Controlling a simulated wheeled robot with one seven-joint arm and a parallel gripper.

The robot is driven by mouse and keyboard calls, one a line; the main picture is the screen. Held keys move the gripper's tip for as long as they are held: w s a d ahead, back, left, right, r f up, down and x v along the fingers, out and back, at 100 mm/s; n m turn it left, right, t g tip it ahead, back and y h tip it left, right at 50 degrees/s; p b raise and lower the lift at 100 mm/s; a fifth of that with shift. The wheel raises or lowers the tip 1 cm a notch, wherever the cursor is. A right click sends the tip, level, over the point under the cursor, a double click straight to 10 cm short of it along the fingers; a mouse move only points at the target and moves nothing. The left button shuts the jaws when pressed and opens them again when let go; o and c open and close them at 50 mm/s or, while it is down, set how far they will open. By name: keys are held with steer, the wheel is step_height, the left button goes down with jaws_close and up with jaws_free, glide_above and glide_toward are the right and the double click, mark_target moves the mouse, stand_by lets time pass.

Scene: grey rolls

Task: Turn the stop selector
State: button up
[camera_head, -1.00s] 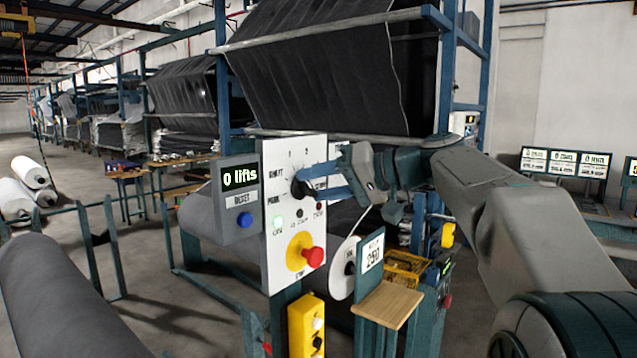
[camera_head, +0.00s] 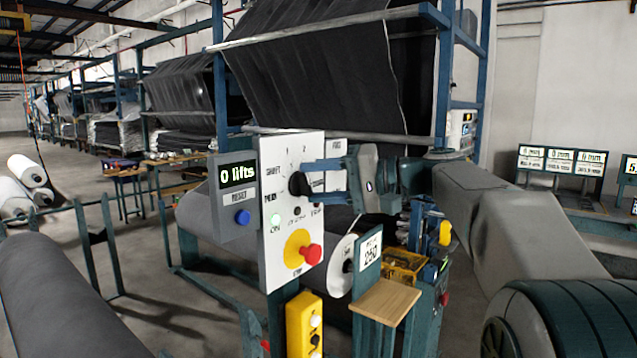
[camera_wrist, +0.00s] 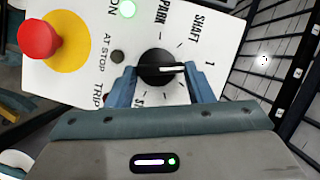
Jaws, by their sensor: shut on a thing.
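The stop selector is a round black knob (camera_head: 298,184) on the white control panel (camera_head: 278,230). In the wrist view the knob (camera_wrist: 158,68) has a white pointer line toward the picture's right, roughly at the "1" label. Labels PARK and SHAFT stand around it. My gripper (camera_head: 307,182) reaches in from the right, its blue fingers closed on the knob. In the wrist view my gripper (camera_wrist: 160,80) has one finger on each side of the knob. The knob's lower part and some labels are partly hidden by the fingers.
A red stop button (camera_head: 312,254) on a yellow disc sits below the knob. A lit green lamp (camera_head: 275,220) is beside it. A counter box (camera_head: 234,190) reading "0 lifts" is to the left. A wooden shelf (camera_head: 388,302) stands below right.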

steer(key=shift+d+r, duration=0.1)
steer(key=o, duration=1)
steer(key=shift+w, duration=0.1)
steer(key=b+v, duration=0.2)
steer(key=v, duration=1.2)
